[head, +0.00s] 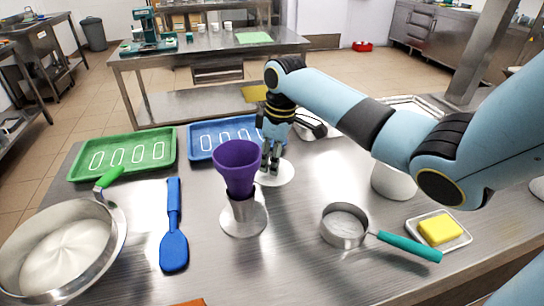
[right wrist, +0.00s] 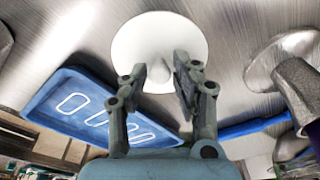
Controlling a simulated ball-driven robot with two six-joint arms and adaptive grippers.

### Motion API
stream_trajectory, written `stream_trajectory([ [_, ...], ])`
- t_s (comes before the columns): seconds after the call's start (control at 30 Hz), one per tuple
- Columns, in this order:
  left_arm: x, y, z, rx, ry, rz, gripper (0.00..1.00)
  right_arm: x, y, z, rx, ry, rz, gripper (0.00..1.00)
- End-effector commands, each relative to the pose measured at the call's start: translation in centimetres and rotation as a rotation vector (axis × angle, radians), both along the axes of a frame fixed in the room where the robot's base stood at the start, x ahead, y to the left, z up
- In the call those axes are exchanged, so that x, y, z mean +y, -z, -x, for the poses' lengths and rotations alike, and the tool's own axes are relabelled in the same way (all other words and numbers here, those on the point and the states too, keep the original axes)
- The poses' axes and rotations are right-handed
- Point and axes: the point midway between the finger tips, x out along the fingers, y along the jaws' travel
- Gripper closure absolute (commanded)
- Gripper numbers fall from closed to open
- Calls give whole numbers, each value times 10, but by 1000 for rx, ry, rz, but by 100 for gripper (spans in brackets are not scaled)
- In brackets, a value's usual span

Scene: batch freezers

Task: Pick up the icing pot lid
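The icing pot lid looks to be the white round disc (head: 286,174) lying on the steel table, between the blue tray and the purple funnel. The right wrist view shows the lid (right wrist: 150,30) with a pale knob (right wrist: 158,74) at its middle. My right gripper (head: 270,168) points down over the lid. In the right wrist view its two fingers (right wrist: 161,68) are apart, one on each side of the knob; I cannot tell whether they touch it. A white pot (head: 393,182) stands to the right, its top hidden behind my right arm. My left gripper is not in view.
A purple funnel (head: 238,165) on a metal stand is close beside my right gripper. A blue tray (head: 205,152) and a green tray (head: 130,172) lie left. A blue spatula (head: 174,235), steel bowl (head: 118,235), small pan (head: 344,226) and yellow sponge (head: 438,229) lie nearer.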

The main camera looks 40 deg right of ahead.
Motion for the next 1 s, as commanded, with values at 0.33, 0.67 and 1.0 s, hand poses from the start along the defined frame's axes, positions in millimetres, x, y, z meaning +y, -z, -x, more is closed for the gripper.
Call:
stream_trajectory([
  [0.33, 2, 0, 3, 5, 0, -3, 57, 0, 0, 0, 0, 0, 0, 93],
  [0.67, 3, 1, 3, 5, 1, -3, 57, -1, -10, -1, -1, 1, 0, 93],
  [1.0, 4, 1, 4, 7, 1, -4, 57, -6, -59, 32, 2, -1, 7, 93],
])
